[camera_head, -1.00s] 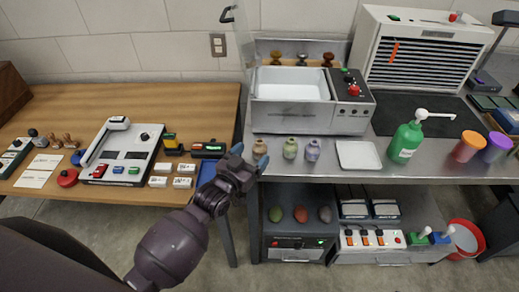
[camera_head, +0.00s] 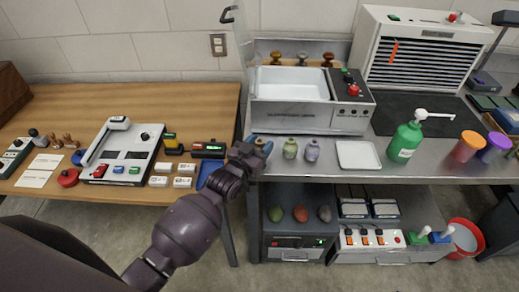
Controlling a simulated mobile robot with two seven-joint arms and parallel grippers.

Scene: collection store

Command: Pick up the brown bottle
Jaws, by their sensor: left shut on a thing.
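The brown bottle (camera_head: 260,142) is at the left end of the steel counter's front edge, mostly hidden behind my left gripper. My left gripper (camera_head: 261,147) has its blue-tipped fingers on either side of the bottle and is shut on it. I cannot tell whether the bottle is clear of the counter. My right gripper is not in view.
A white basin unit (camera_head: 300,118) stands close behind the bottles. A white tray (camera_head: 358,155) and a green pump bottle (camera_head: 404,143) are to the right. A wooden table (camera_head: 205,95) with devices lies left. A lower shelf (camera_head: 345,190) holds several items.

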